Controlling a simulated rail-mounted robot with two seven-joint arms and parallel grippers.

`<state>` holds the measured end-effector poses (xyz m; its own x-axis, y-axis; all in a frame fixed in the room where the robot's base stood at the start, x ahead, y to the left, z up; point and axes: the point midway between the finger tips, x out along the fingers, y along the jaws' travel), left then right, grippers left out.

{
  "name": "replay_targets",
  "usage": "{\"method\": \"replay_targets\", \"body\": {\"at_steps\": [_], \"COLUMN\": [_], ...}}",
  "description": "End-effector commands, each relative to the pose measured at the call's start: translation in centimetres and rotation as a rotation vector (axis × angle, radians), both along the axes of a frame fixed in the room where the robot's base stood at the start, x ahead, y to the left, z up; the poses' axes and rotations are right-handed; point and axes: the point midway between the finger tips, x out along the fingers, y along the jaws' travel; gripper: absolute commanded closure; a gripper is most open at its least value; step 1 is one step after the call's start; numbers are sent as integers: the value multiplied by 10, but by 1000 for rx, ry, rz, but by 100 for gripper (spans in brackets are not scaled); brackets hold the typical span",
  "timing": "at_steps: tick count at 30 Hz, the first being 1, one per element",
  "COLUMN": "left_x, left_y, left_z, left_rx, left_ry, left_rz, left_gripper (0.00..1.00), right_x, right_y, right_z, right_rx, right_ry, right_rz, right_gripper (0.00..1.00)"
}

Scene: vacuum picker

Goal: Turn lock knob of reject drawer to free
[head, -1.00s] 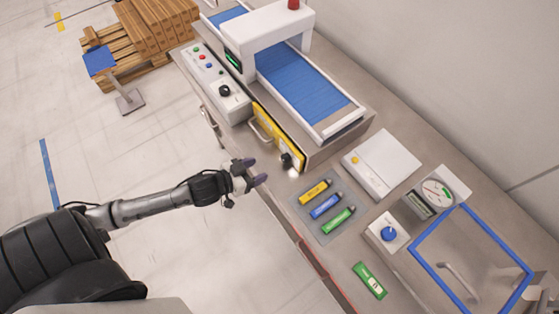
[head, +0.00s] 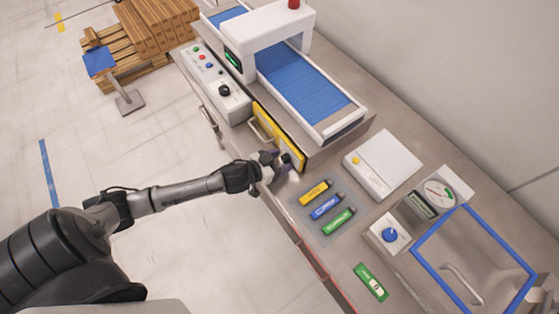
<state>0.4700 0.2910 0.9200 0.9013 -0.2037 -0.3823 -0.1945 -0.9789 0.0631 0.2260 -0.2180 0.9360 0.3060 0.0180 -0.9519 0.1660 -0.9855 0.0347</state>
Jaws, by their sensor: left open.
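The reject drawer (head: 283,135) has a yellow front and a metal handle (head: 258,131). It sits in the side of the conveyor machine, and looks closed. The black lock knob (head: 287,158) is at the right end of the yellow front. My left gripper (head: 281,159) is right at the knob, with its fingers open and one on either side of it as far as I can see. The fingers partly hide the knob, so I cannot tell whether they touch it or which way it points. My right gripper is not in view.
A tray (head: 342,234) with yellow, blue and green markers lies right of the gripper. A control box (head: 214,84) stands left of the drawer. A white box (head: 382,163), a blue knob (head: 390,234) and a blue-framed lid (head: 429,279) are further right.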

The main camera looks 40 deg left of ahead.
Motion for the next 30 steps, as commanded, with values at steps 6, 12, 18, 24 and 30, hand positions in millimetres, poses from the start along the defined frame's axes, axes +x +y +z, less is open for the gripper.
{"method": "replay_targets", "body": {"at_steps": [6, 12, 18, 24, 30], "left_x": [0, 0, 0, -1, -1], "left_y": [0, 0, 0, -1, -2], "left_z": [0, 0, 0, 3, 4], "left_rx": [0, 0, 0, 34, 216], "left_ry": [0, 0, 0, -8, -44], "left_rz": [0, 0, 0, 2, 4], "left_gripper": [47, 66, 86, 91, 91], "right_x": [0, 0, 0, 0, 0], "right_y": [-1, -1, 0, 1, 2], "right_z": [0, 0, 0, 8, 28], "right_rx": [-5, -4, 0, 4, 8], "right_ry": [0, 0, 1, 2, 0], "right_rz": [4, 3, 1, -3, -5], "right_gripper": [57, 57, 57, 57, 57]}}
